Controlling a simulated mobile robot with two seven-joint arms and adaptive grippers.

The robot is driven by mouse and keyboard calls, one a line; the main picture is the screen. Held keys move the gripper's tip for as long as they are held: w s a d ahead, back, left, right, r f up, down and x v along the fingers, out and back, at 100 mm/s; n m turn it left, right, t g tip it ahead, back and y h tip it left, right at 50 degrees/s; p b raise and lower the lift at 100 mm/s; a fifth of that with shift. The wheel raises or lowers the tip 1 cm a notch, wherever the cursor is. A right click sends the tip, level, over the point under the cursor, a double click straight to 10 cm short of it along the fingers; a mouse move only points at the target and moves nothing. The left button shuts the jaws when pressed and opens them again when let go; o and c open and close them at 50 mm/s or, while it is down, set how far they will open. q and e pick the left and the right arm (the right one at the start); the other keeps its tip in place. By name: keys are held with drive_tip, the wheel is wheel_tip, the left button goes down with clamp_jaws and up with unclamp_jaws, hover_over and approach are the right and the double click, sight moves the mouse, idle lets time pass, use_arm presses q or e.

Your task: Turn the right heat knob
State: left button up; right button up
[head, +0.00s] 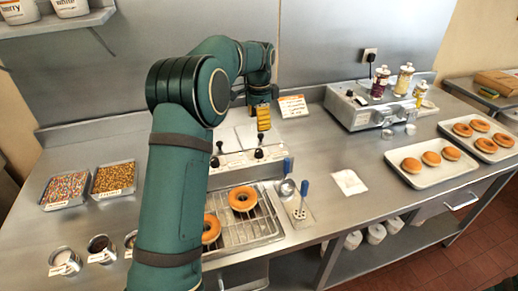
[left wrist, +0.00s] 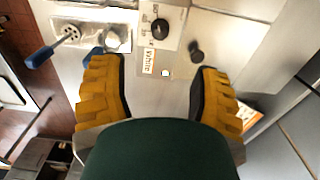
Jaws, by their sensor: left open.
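The glaze machine's pale front panel (head: 236,160) carries dark knobs. The right heat knob (head: 258,153) is a small black knob on the panel's right part; a black knob on a marked plate shows in the left wrist view (left wrist: 160,28). Another black knob (head: 215,162) sits at the panel's left. My left gripper (head: 263,115), with yellow fingers, is above the right side of the machine, pointing down. In the left wrist view its fingers (left wrist: 160,95) are apart with nothing held between them. The knob lies beyond the fingertips, untouched. My right gripper is not seen.
Dark-topped levers (head: 260,138) stand just behind the knobs. A wire rack (head: 240,225) with donuts is in front. Blue-handled tools (head: 302,195) lie to the right. Topping trays (head: 65,189) are at left. The counter beside the white napkin (head: 349,182) is mostly clear.

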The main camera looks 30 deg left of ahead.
sight(259, 151)
use_arm(q)
wheel_tip(259, 151, down, 13)
drive_tip(key=shift+r+b, duration=0.2)
drive_tip(key=shift+b, duration=0.65)
clamp_jaws()
